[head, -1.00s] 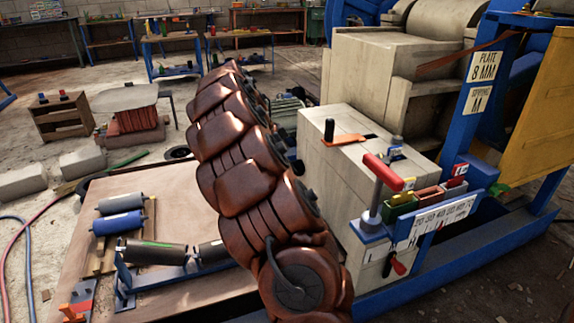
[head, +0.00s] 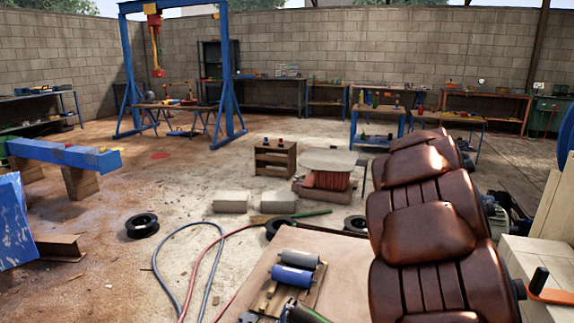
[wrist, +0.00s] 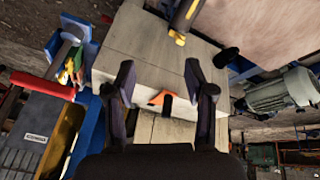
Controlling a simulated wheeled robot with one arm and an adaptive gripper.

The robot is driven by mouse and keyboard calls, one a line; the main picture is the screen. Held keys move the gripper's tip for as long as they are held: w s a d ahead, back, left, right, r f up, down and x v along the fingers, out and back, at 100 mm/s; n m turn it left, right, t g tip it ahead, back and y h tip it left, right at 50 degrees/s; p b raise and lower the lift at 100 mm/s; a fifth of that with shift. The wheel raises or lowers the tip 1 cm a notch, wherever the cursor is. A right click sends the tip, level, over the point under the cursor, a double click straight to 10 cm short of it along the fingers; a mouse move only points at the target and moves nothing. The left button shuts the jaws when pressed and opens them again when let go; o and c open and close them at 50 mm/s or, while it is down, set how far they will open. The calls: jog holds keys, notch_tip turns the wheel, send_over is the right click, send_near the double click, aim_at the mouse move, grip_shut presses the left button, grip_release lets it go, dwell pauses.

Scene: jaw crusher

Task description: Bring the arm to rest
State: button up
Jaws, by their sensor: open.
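My arm (head: 425,225) rises at the right of the head view, a chain of brown padded links. Its end is out of that view. In the wrist view my gripper (wrist: 163,85) is open, its two dark fingers apart with nothing between them. Beyond the fingers lies the pale block-shaped housing (wrist: 130,42) of the crusher, with an orange lever piece (wrist: 160,97) showing between the fingers. I cannot tell the exact distance to it.
In the head view a wooden board with rollers (head: 292,276) lies in front. Hoses (head: 205,250), a black spool (head: 142,225) and concrete blocks (head: 230,202) lie on the floor. A blue gantry (head: 226,75) stands behind.

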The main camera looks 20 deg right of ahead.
jog(key=s+a+r+n+y+p, duration=0.1)
jog(key=s+a+r+n+p, duration=0.25)
jog(key=a, duration=0.35)
jog(key=s+a+r+n+t+y+p, duration=0.1)
jog(key=s+a+r+n+p, duration=0.15)
jog(key=a+r+p, duration=0.3)
jog(key=s+a+r+n+p, duration=0.2)
jog(key=a+r+n+p, duration=0.2)
jog(key=a, duration=0.3)
jog(key=s+a+r+n+y+p, duration=0.2)
jog(key=s+a+r+n+p, duration=0.1)
jog(key=s+a+n+p, duration=0.6)
jog(key=s+a, duration=0.2)
jog(key=shift+s+a+r+g, duration=0.15)
jog(key=shift+a+r+g, duration=0.15)
jog(key=shift+a+r, duration=0.1)
